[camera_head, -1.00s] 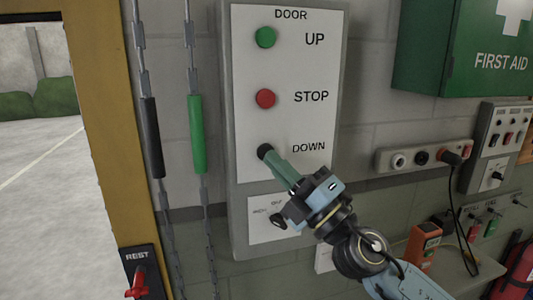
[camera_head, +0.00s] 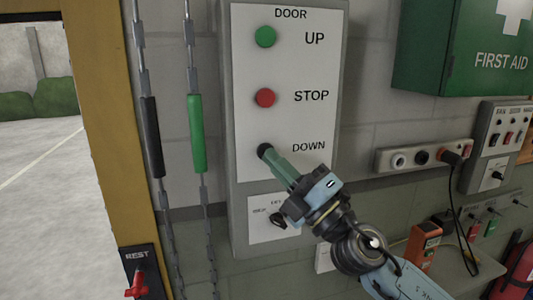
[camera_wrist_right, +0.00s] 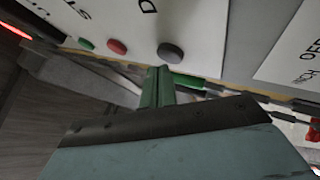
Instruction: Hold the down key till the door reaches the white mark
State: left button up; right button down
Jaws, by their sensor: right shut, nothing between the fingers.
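The black down key (camera_head: 264,150) is the lowest button on the grey-framed white door panel (camera_head: 250,125), beside the word DOWN. My right gripper (camera_head: 272,160) is shut and empty, with its green fingertips right at the down key, overlapping its lower right side in the head view. In the right wrist view, the fingertips (camera_wrist_right: 158,72) are just below the dark down key (camera_wrist_right: 171,53). I cannot tell whether they touch it or press it in. The door and the white mark do not show in the open doorway at the left. My left gripper is not in view.
Above are the red stop button (camera_head: 265,98) and green up button (camera_head: 265,37). Two chains with a black grip (camera_head: 152,137) and a green grip (camera_head: 197,134) hang left of the panel. A yellow door frame (camera_head: 100,110) stands beyond. A socket strip (camera_head: 422,156) is at right.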

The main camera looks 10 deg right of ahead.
jog(key=shift+w, duration=0.55)
dwell(0.6)
jog(key=shift+s, duration=0.15)
dwell(1.2)
jog(key=shift+s, duration=0.7)
jog(key=shift+s+d+p, duration=0.15)
jog(key=shift+s+p, duration=0.55)
jog(key=shift+s, duration=1.75)
